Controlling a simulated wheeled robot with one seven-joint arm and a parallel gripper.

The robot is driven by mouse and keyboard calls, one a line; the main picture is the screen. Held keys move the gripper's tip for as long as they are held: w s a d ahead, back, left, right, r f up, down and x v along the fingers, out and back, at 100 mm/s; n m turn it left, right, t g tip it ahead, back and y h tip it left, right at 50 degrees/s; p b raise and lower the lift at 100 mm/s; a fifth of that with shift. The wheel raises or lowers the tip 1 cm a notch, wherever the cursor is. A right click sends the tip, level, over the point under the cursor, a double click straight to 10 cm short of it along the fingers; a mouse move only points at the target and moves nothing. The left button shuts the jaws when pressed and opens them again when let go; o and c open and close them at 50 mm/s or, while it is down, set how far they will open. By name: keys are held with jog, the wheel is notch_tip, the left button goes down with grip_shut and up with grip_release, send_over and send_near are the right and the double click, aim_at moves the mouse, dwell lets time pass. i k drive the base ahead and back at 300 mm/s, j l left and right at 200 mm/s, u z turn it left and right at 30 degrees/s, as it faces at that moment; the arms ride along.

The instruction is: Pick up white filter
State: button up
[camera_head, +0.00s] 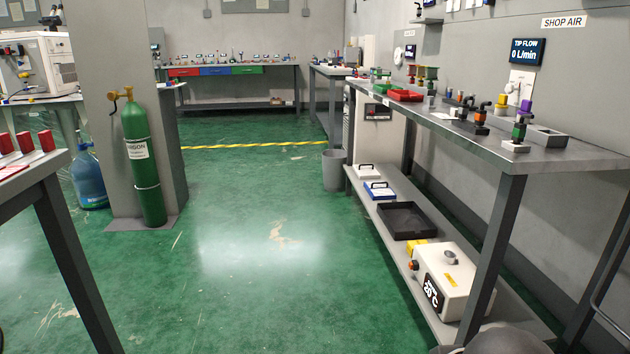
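I cannot pick out a white filter for certain. The metal workbench (465,135) on the right carries several small fittings, too small to identify clearly. A yellow-topped piece (501,103) stands close to the wall. Some pale parts show among these fittings, but their shapes are unclear. My gripper is not in view.
The bench's lower shelf holds a white heater-like box (455,285), a black tray (406,222) and smaller boxes. A grey bin (333,170) stands beyond. A green gas cylinder (144,165) stands by the pillar. A table edge (35,178) is at left. The green floor between is clear.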

aim_at(364, 171)
jog(key=i+u, duration=0.2)
jog(key=i, duration=4.4)
jog(key=i+z, duration=0.25)
jog(key=i, duration=0.2)
jog(key=i+j+z, duration=0.2)
jog(key=i, duration=0.25)
jog(key=i+j+z, duration=0.25)
jog(key=i, duration=0.2)
jog(key=l, duration=0.1)
